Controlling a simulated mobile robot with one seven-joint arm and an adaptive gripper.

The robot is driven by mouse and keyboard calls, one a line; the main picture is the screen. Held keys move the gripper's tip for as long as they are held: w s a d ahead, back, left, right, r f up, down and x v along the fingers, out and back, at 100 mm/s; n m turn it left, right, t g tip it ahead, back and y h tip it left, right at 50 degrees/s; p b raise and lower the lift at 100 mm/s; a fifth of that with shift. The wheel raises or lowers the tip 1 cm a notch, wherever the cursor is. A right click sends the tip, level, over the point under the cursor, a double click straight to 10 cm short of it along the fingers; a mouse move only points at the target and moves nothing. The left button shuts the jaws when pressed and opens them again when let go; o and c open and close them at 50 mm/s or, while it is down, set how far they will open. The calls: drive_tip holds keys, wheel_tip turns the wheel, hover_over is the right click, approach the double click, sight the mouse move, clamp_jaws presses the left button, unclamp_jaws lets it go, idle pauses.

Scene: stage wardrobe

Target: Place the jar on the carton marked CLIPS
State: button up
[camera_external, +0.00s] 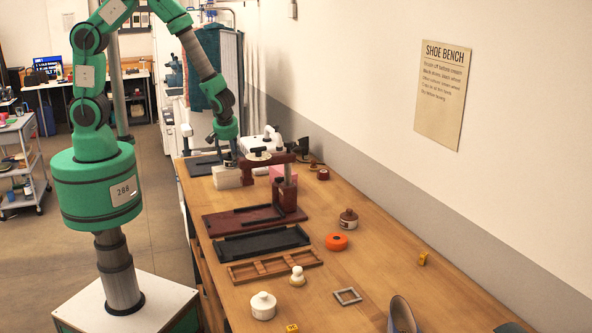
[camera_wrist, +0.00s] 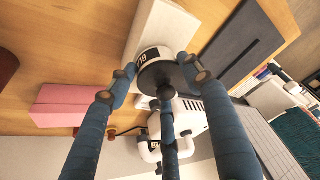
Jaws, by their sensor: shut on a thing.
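In the wrist view, the blue fingers of my gripper (camera_wrist: 158,76) are shut on a jar (camera_wrist: 149,54) with a white, labelled side and a round dark lid. The label is only partly visible. Beyond the jar is a cream carton (camera_wrist: 166,22). The jar overlaps the carton's near end, and I cannot tell whether they touch. In the external view, my gripper (camera_external: 230,157) is low over the cream carton (camera_external: 226,178) at the bench's far end. A pink carton (camera_wrist: 62,106) lies to the left in the wrist view. I can read no CLIPS marking on either carton.
A dark tray (camera_wrist: 240,45) lies beside the cream carton. A white machine (camera_wrist: 190,118) stands close to the fingers. A maroon stand with an arm (camera_external: 290,190) rises just nearer on the bench.

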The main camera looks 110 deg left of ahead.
drive_tip(key=o, duration=1.5)
drive_tip(key=shift+r, duration=0.1)
drive_tip(key=shift+w+d+r, duration=0.1)
drive_tip(key=shift+r, duration=0.1)
drive_tip(key=v, duration=1.1)
drive_tip(key=shift+d+r, duration=0.15)
drive_tip(key=shift+r, duration=0.1)
